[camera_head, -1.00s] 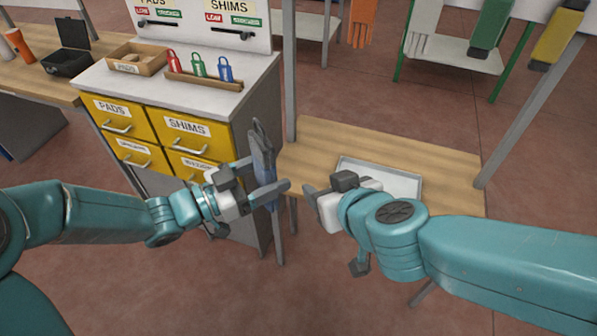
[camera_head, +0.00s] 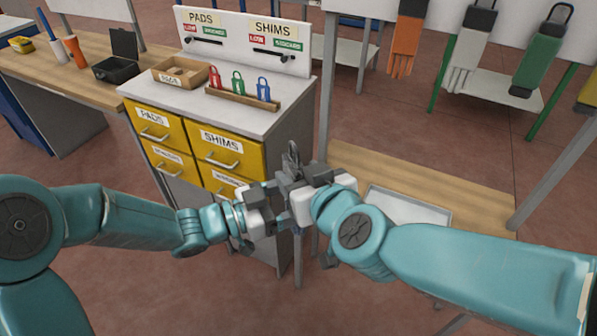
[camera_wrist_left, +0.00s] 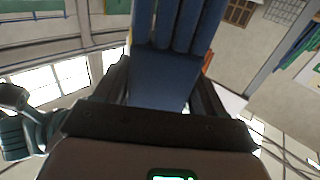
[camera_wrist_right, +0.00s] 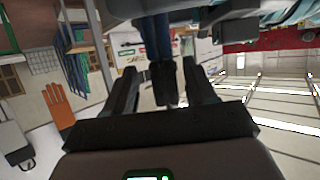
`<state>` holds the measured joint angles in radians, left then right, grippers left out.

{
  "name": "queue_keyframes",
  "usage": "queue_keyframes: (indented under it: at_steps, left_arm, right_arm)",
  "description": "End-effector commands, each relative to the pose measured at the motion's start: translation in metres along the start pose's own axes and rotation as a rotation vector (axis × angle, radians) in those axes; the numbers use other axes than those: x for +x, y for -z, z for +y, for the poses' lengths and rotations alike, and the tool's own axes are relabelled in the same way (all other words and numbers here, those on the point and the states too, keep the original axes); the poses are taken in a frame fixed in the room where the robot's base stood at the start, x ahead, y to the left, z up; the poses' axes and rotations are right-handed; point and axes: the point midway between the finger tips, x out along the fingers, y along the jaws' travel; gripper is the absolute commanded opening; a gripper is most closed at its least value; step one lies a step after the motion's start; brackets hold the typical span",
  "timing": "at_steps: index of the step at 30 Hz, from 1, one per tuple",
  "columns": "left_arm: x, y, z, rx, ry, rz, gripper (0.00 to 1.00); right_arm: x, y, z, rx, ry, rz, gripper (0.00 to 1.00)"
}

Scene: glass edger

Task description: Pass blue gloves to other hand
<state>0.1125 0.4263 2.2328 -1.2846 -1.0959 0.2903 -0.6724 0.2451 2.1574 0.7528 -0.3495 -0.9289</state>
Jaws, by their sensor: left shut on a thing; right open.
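The blue gloves (camera_wrist_left: 168,75) fill the space between the fingers of my left gripper (camera_head: 272,203), which is shut on them. In the head view only their dark grey cuff end (camera_head: 294,160) shows clearly above the two grippers; the rest is mostly hidden. My right gripper (camera_head: 298,192) is open, close up against the left one. In the right wrist view the gloves' dark end (camera_wrist_right: 164,84) hangs between the spread right fingers (camera_wrist_right: 163,88), with a gap visible on each side. Touching cannot be confirmed.
A cabinet with yellow drawers (camera_head: 228,150) stands behind my left gripper. Its top holds a wooden box (camera_head: 180,74) and a rack of red, green and blue padlock-shaped tags. A wooden table with a pale tray (camera_head: 408,208) lies behind my right arm. Other gloves (camera_head: 405,45) hang at the back right.

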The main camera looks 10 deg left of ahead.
Motion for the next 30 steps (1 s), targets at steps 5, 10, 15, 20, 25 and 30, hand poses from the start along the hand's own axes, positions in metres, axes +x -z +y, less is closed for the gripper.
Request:
queue_keyframes:
  at_steps: [5, 10, 15, 20, 25, 30]
  left_arm:
    - [0.000, 0.000, 0.000, 0.000, 0.000, 0.000, 0.40]
    - [0.000, 0.000, 0.000, 0.000, 0.000, 0.000, 0.40]
    - [0.000, 0.000, 0.000, 0.000, 0.000, 0.000, 0.40]
    - [0.000, 0.000, 0.000, 0.000, 0.001, 0.001, 0.40]
    - [0.000, 0.001, 0.000, 0.000, 0.001, 0.001, 1.00]
    - [0.000, 0.000, 0.000, 0.000, 0.000, 0.001, 1.00]
  right_arm:
    - [0.015, 0.000, 0.000, 0.000, -0.001, -0.001, 0.55]
    - [0.018, 0.000, 0.001, 0.000, -0.001, 0.000, 0.55]
    - [0.018, 0.000, 0.000, 0.000, -0.001, 0.000, 0.46]
    - [0.018, 0.000, 0.001, 0.001, -0.002, 0.001, 0.00]
    - [0.018, 0.000, 0.002, 0.001, -0.004, 0.001, 0.00]
    - [0.018, 0.000, 0.001, 0.001, -0.002, 0.001, 0.00]
